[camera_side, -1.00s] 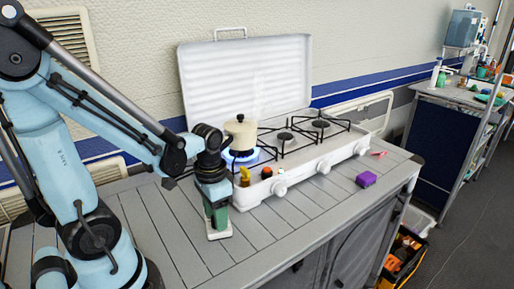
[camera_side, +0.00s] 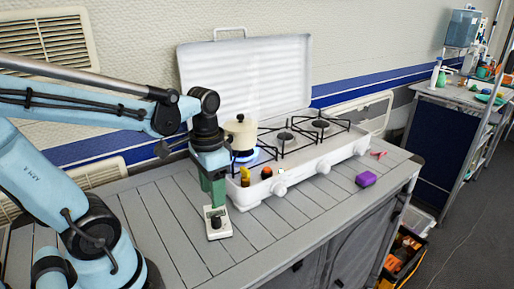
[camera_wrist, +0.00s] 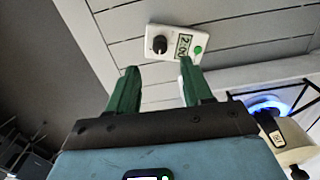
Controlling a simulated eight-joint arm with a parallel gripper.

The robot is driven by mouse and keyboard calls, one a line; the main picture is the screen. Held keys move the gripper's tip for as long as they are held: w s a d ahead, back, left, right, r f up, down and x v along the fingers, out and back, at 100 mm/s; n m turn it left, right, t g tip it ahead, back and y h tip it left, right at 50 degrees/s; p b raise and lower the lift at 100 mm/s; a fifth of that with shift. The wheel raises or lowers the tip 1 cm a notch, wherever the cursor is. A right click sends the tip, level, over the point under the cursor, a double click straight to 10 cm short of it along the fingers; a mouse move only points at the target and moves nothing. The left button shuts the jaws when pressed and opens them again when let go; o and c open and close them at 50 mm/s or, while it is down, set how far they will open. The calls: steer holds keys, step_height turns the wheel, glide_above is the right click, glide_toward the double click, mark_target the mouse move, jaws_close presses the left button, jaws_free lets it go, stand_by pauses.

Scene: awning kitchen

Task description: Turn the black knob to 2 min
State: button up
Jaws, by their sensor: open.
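A white timer (camera_side: 219,229) lies on the grey slatted table in front of the stove; the wrist view shows it too (camera_wrist: 170,33). Its black knob (camera_wrist: 160,44) stands upright on one end and also shows in the side view (camera_side: 216,221). Its small display (camera_wrist: 183,46) appears to read 2:00, and a green button (camera_wrist: 197,50) sits beside it. My gripper (camera_side: 214,203), with green fingers, is above the timer, apart from the knob. In the wrist view my gripper (camera_wrist: 158,70) is open and nothing is between its fingers.
The white stove (camera_side: 310,163) stands just behind and right of the timer, with a cream pot (camera_side: 240,133) over a lit blue flame. A purple block (camera_side: 366,179) lies at the right. The table left of the timer is clear.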

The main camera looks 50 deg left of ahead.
steer(key=shift+r, duration=2.35)
steer(key=w+d+f+t, duration=0.1)
steer(key=w+d+t, duration=0.4)
steer(key=d+t, duration=0.1)
steer(key=shift+f+t, duration=0.4)
steer(key=shift+t, duration=0.2)
